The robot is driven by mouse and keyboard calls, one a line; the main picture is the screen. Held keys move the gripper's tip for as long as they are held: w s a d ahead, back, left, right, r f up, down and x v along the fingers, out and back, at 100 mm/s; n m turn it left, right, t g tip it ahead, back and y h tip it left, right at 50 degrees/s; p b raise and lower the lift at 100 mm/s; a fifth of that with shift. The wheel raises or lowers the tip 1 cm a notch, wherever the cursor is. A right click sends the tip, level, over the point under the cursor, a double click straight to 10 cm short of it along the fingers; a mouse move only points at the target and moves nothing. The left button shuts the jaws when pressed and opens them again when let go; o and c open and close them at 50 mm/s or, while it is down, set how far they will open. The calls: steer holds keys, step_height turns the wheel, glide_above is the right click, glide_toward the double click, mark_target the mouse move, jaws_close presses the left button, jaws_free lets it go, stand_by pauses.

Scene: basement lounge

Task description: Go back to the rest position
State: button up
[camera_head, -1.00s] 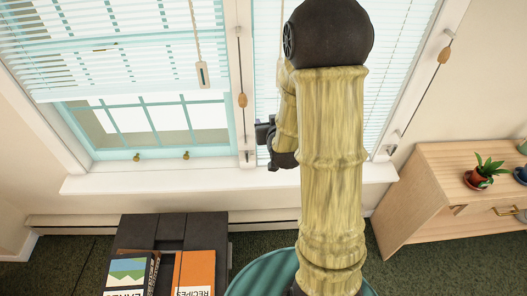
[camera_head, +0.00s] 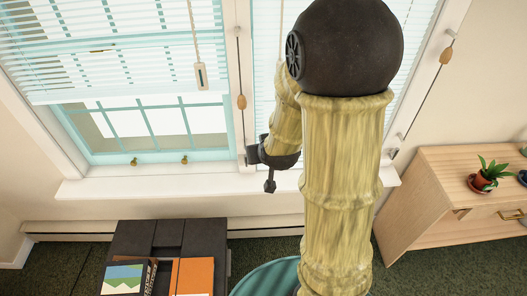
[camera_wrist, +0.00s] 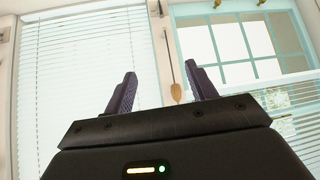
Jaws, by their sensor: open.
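My gripper (camera_wrist: 162,92) shows in the wrist view with its two dark fingers apart and nothing between them. It faces the window wall, with white blinds on the left and a teal-framed window on the right. In the head view my gripper (camera_head: 262,172) is a small dark shape in front of the window frame, left of my large bamboo-textured arm. Its fingers are partly hidden there by the wrist. My arm stands upright through the middle right of the head view.
A dark table (camera_head: 150,233) with books, one an orange recipe book (camera_head: 192,275), stands at lower left. A teal round thing (camera_head: 268,281) is partly hidden behind my arm. A wooden cabinet (camera_head: 420,195) with a potted plant (camera_head: 487,177) stands at right. The window sill (camera_head: 150,187) runs behind.

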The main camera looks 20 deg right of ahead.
steer(key=shift+w, duration=0.15)
steer(key=s+a+g, duration=0.2)
steer(key=s+g, duration=0.1)
steer(key=s, duration=0.3)
steer(key=s+a+r+n+g+y, duration=0.1)
steer(key=s+a+g, duration=0.1)
steer(key=s, duration=0.5)
steer(key=shift+g, duration=0.6)
